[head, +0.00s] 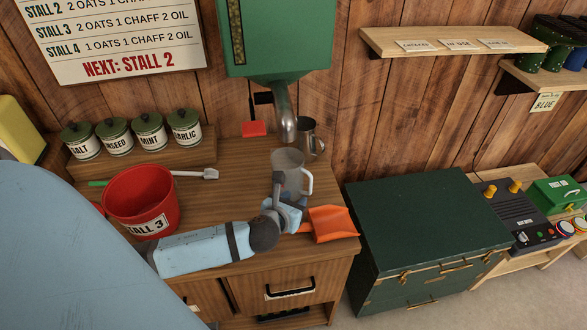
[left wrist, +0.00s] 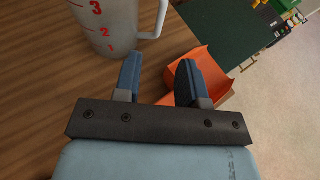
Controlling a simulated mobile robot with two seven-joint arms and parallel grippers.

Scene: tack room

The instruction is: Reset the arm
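My left arm reaches in from the left over the wooden counter. Its gripper (head: 287,209) is just in front of a measuring jug (head: 288,172), which stands upright under the spout of the green dispenser (head: 275,45). In the left wrist view the left gripper (left wrist: 158,75) has its two fingers apart with nothing between them. The jug (left wrist: 103,22) shows there with red numbers, its handle just beyond the fingers. An orange scoop (head: 333,224) lies at the counter's right edge; it also shows behind the fingers in the left wrist view (left wrist: 205,62). My right gripper is not in view.
A red bucket (head: 140,197) labelled Stall 3 stands left, behind my forearm. Several lidded jars (head: 148,131) sit on a riser at the back. A metal jug (head: 310,135) stands behind the measuring jug. A dark green trunk (head: 425,222) is right of the counter.

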